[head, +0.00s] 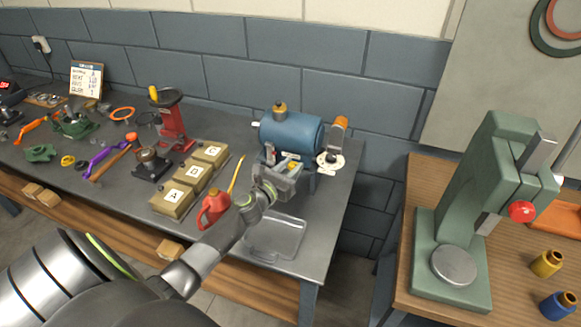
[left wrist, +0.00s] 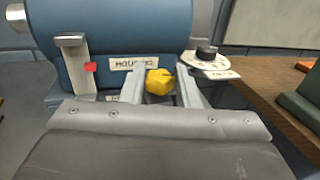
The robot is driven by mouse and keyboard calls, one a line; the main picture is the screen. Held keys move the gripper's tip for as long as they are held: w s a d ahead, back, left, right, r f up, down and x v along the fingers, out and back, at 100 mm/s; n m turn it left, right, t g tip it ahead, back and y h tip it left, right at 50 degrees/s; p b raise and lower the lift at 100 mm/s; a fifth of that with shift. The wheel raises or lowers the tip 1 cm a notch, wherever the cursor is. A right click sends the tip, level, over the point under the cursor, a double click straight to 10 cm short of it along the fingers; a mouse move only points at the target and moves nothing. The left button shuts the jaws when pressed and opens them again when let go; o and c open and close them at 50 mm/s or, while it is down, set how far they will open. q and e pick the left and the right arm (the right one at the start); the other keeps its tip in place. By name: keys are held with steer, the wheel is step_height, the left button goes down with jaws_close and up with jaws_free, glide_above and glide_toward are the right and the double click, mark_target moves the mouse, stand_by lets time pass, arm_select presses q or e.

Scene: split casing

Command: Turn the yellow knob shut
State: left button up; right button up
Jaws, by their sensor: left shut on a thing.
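The yellow knob (left wrist: 159,82) is on the front of the blue cylindrical housing (head: 290,131), below a partly hidden white label (left wrist: 130,63). My left gripper (head: 287,170) is at the front of the housing, with its two fingers on either side of the knob. It is shut on the knob. In the head view the gripper hides most of the knob. The knob's pointer or end marks cannot be made out. My right gripper is not in view.
A grey lever (left wrist: 75,62) with a red mark and a black knob (left wrist: 207,52) on a white dial flank the yellow knob. A clear tray (head: 275,238), red oil can (head: 214,208) and lettered boxes (head: 172,198) are nearby. A green press (head: 455,215) stands on the right table.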

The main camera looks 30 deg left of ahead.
arm_select(q)
steer(key=shift+a+m+h, duration=0.1)
steer(key=shift+m+h, duration=0.4)
steer(key=shift+h, duration=0.6)
steer(key=shift+a+f+m+h, duration=0.1)
steer(key=shift+a+m+h, duration=0.05)
steer(key=shift+m+h, duration=0.6)
steer(key=m+h+b, duration=0.1)
steer(key=m+g+h+b, duration=0.1)
steer(key=h+b, duration=0.1)
steer(key=shift+w+a+f+g+h, duration=0.1)
steer(key=shift+g+h, duration=0.15)
steer(key=shift+g, duration=0.05)
steer(key=shift+m+g+h+b, duration=0.4)
steer(key=shift+m+h+b, duration=0.25)
steer(key=shift+h+b, duration=0.05)
steer(key=shift+r, duration=0.2)
steer(key=o, duration=1)
steer(key=shift+c, duration=0.2)
